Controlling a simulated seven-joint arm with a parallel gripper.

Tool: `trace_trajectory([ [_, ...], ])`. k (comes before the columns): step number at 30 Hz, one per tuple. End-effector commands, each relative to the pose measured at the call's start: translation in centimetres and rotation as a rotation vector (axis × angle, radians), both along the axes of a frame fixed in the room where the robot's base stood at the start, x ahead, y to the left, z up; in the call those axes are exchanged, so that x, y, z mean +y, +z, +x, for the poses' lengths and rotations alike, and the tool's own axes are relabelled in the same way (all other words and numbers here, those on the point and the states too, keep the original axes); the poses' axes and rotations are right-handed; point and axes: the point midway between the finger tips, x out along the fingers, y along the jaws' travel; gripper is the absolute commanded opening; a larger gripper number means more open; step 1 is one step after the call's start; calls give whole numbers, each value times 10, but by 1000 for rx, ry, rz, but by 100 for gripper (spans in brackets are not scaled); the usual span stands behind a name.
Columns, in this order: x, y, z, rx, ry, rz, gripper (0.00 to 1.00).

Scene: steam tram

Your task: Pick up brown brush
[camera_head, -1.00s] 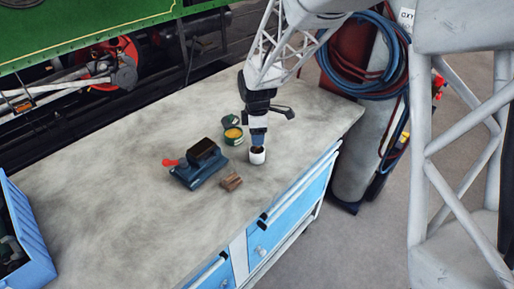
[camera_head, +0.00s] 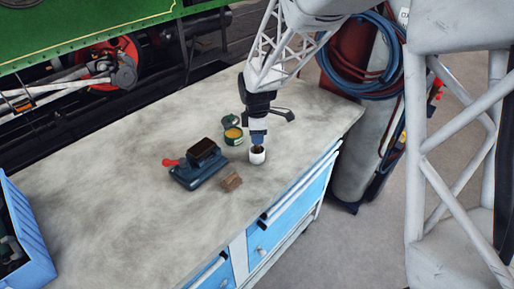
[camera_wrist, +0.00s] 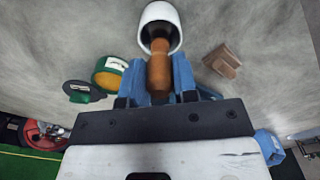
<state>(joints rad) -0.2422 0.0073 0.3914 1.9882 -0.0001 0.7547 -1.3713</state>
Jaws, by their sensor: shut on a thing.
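The brown brush (camera_wrist: 159,72) shows in the wrist view as a turned wooden handle between my blue fingers, with its far end inside the white cup (camera_wrist: 161,20). In the head view only a small dark brown bit of it shows in the mouth of the same cup (camera_head: 257,157), which stands on the workbench. My gripper (camera_wrist: 162,75) is shut on the brush handle; in the head view it (camera_head: 258,140) points down directly above the cup. The brush's lower end is hidden in the cup.
The grey workbench (camera_head: 120,190) holds an open green tin (camera_head: 233,135), a dark blue device with a red handle (camera_head: 198,165) and a brown block (camera_head: 231,181), all left of the cup. A blue crate (camera_head: 30,235) is at far left. Bare bench lies between.

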Motion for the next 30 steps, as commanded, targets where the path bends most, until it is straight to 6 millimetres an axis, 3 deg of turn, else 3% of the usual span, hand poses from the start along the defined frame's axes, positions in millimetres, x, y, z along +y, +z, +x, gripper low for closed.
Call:
trace_trajectory([
  [14,0,8,0,-1,0,0,3],
  [30,0,80,0,-3,0,1,3],
])
